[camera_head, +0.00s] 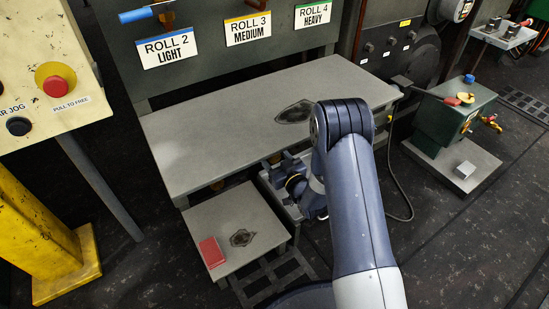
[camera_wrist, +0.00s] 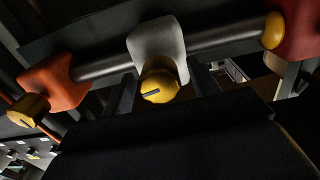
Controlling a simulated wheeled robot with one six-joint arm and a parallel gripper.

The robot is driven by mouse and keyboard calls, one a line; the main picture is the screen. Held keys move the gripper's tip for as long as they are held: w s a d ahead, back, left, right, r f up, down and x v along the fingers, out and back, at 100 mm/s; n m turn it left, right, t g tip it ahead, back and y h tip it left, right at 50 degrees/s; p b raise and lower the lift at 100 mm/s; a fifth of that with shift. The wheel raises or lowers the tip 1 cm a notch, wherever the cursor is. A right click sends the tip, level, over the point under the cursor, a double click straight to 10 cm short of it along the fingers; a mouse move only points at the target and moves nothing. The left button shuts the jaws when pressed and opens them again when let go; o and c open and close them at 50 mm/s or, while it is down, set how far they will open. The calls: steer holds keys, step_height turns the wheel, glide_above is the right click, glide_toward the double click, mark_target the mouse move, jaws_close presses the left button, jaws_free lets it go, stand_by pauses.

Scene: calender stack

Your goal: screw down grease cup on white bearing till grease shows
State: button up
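In the wrist view the white bearing (camera_wrist: 158,42) sits on a grey shaft (camera_wrist: 105,66) at upper middle. Its yellow grease cup (camera_wrist: 160,86), with a dark slot mark on its face, sticks out toward the camera just below it. No grease can be made out on the white bearing in this dim view. In the head view my arm reaches down beside the bench, and its wrist end is mostly hidden behind its own link.
An orange bearing (camera_wrist: 55,82) with a yellow cup (camera_wrist: 28,108) is left on the shaft; a red bearing (camera_wrist: 301,30) with a yellow cup (camera_wrist: 273,31) is right. A grey bench (camera_head: 220,120), low table (camera_head: 207,218) with red block (camera_head: 211,252), and green machine (camera_head: 450,118) surround my arm.

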steer(key=c, duration=0.9)
steer(key=shift+m, duration=0.4)
steer(key=m, duration=0.3)
steer(key=shift+m, duration=2)
steer(key=o, duration=1)
steer(key=shift+s+d, duration=0.1)
